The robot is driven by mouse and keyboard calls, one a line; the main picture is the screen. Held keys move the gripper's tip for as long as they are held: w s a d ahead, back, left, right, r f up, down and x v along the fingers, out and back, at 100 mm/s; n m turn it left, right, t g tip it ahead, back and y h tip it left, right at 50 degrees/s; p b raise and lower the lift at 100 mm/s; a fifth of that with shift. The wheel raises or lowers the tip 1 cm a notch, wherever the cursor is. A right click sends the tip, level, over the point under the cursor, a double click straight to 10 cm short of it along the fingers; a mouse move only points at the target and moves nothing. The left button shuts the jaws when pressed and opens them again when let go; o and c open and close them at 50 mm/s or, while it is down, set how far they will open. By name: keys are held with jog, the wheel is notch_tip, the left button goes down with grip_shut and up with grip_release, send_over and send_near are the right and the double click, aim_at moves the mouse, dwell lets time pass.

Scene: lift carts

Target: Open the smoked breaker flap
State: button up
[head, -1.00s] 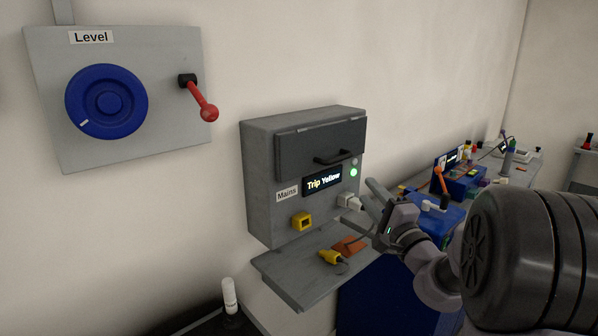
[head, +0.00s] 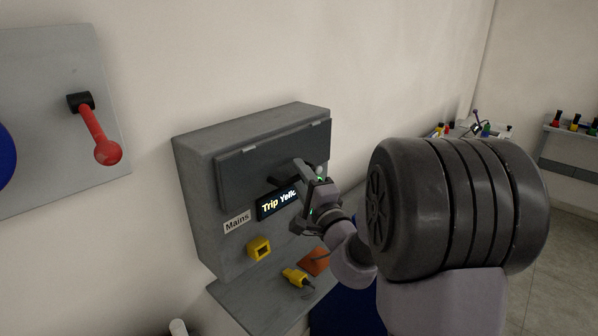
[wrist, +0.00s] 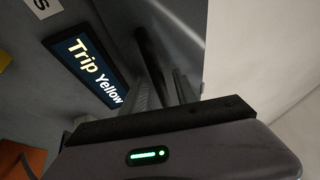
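The smoked breaker flap (head: 245,168) is a dark grey panel across the upper front of the grey Mains box (head: 195,185). It looks closed, lying flat against the front. Its black handle is mostly hidden behind my gripper (head: 304,170) in the head view. My gripper is at the handle, at the flap's lower right. In the wrist view my fingers (wrist: 167,90) point at the flap, close beside a dark bar that looks like the handle. I cannot tell whether they touch it or how far apart they are.
The display (head: 277,203) below the flap reads "Trip Yellow"; it also shows in the wrist view (wrist: 88,70). A yellow socket (head: 258,249) is below it. A yellow plug (head: 296,277) and an orange piece (head: 315,262) lie on the shelf. A red lever (head: 97,135) is on the wall panel at left.

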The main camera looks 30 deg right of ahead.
grip_shut()
jog(key=shift+r, duration=0.15)
dwell(1.2)
